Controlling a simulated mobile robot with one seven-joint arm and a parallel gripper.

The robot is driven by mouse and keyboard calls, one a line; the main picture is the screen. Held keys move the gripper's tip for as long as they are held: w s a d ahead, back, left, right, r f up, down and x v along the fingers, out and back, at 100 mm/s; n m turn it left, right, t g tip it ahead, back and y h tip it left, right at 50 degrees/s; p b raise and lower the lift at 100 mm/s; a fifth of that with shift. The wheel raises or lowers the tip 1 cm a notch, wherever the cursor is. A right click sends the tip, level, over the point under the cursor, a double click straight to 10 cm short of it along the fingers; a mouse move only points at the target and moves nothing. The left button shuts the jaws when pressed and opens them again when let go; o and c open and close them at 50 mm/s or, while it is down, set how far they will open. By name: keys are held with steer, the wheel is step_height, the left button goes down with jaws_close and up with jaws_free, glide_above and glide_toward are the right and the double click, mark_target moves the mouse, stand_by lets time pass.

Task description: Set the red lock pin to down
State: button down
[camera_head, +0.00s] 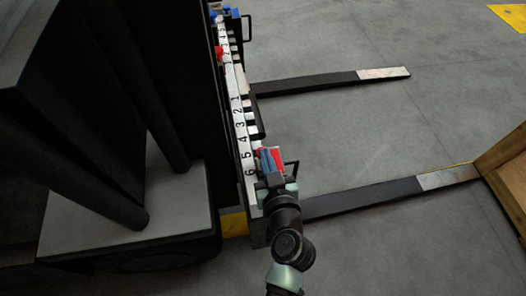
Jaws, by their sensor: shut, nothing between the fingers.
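My gripper (267,156) is at the near end of the numbered white rail, close to the 5 and 6 marks. It looks shut, with blue fingers side by side and nothing visible between them. A red part (279,155) shows just right of the fingers, partly hidden by them; I cannot tell whether they touch. A second, smaller red part (219,53) stands at the far end of the rail. I cannot tell from this view which is the red lock pin, or whether either is up or down.
The numbered rail (239,131) carries two dark forks, a far one (310,84) and a near one (360,199), both pointing right. A black bracket (293,170) stands beside my gripper. A wooden crate (508,165) is at the right edge. Open grey floor lies between the forks.

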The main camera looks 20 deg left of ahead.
steer(key=w+f, duration=0.1)
steer(key=w+a+f+b, duration=0.1)
steer(key=f, duration=0.1)
steer(key=w+a+f, duration=0.1)
steer(key=shift+w+a+f+b, duration=0.1)
steer(key=shift+w+f+b, duration=0.15)
steer(key=shift+w+b, duration=0.1)
steer(key=shift+f, duration=0.45)
step_height(320, 180, down, 4)
steer(key=b, duration=0.5)
steer(key=shift+r, duration=0.2)
